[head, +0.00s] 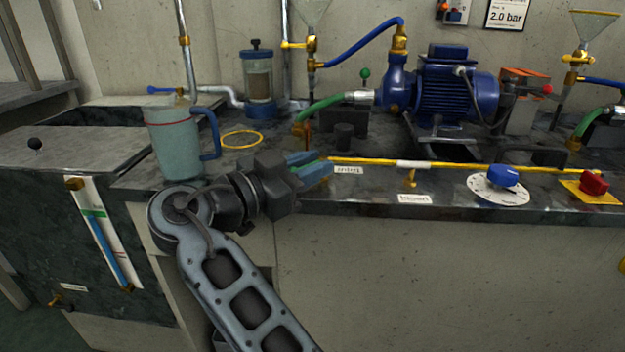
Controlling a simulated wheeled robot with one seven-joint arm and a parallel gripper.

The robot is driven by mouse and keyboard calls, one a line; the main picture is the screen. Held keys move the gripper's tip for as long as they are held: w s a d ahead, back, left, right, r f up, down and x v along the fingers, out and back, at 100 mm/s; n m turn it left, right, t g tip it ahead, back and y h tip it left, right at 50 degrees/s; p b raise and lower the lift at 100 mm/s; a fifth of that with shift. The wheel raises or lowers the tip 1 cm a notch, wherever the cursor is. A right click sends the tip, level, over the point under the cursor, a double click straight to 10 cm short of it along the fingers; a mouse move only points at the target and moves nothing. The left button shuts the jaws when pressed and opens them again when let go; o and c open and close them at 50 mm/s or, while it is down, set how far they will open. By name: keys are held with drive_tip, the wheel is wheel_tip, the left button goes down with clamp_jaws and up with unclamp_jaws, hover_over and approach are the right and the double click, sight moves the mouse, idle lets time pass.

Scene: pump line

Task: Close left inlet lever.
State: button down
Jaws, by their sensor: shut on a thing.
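My gripper (322,167) is at the front edge of the dark bench, left of a small white label. Its blue fingers are shut on a thin green handle (312,165), which I take to be the left inlet lever. The fingers cover most of this handle, so its angle and its pivot are hidden. The label (348,170) just right of the fingertips is too small to read surely.
A jug (175,145) with a blue handle stands behind and left of my gripper. A blue pump motor (445,90) stands at the back. Along the front edge are a yellow pipe (465,167), a blue knob (503,176) and a red knob (594,183).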

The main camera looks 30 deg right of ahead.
drive_tip(key=shift+g, duration=0.4)
drive_tip(key=shift+w, duration=0.1)
drive_tip(key=c, duration=1.2)
unclamp_jaws()
drive_tip(key=v, duration=0.7)
drive_tip(key=shift+a, duration=0.4)
